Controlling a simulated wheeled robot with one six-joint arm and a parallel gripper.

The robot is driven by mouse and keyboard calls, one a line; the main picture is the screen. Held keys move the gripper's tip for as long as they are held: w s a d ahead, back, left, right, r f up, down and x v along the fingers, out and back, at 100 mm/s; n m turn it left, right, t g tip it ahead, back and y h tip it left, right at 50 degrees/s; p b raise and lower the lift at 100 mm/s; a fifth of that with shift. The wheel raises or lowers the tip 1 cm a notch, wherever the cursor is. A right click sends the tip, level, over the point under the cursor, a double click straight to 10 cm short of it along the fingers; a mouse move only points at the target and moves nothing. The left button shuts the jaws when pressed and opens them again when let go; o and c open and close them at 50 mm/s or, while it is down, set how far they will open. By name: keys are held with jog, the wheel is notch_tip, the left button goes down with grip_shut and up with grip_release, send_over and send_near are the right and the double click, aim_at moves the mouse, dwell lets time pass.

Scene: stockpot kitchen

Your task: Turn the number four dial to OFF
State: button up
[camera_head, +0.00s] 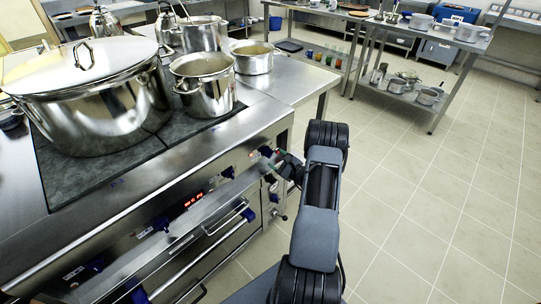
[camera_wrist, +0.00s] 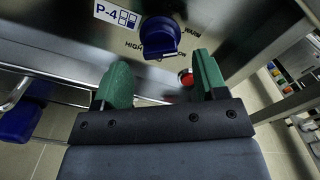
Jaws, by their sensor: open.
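The number four dial (camera_wrist: 160,36) is a dark blue knob on the steel stove front, beside a P-4 label (camera_wrist: 117,14). The words HIGH and WARM show around it. Its exact setting is hard to tell, and no OFF mark is readable. My gripper (camera_wrist: 163,80) has two green fingertips spread apart with nothing between them. In the wrist view the dial lies just beyond the fingertips, roughly centred between them; whether they touch the panel is unclear. In the head view my gripper (camera_head: 284,164) is at the right end of the stove front (camera_head: 205,190) and partly hides the panel there.
A red button (camera_wrist: 186,77) sits below the dial near the right fingertip. Another blue knob (camera_wrist: 20,122) is at left in the wrist view. Large steel pots, including a lidded stockpot (camera_head: 100,105), stand on the stove. Tiled floor (camera_head: 430,190) at right is clear.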

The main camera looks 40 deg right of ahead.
aim_at(271, 154)
jog(key=shift+w+a, duration=0.2)
jog(key=shift+w, duration=0.85)
jog(key=shift+w+a, duration=0.15)
jog(key=shift+w, duration=0.9)
jog(key=c, duration=0.9)
jog(key=shift+o, duration=0.2)
jog(key=shift+f+b, duration=0.15)
jog(key=shift+b, duration=0.3)
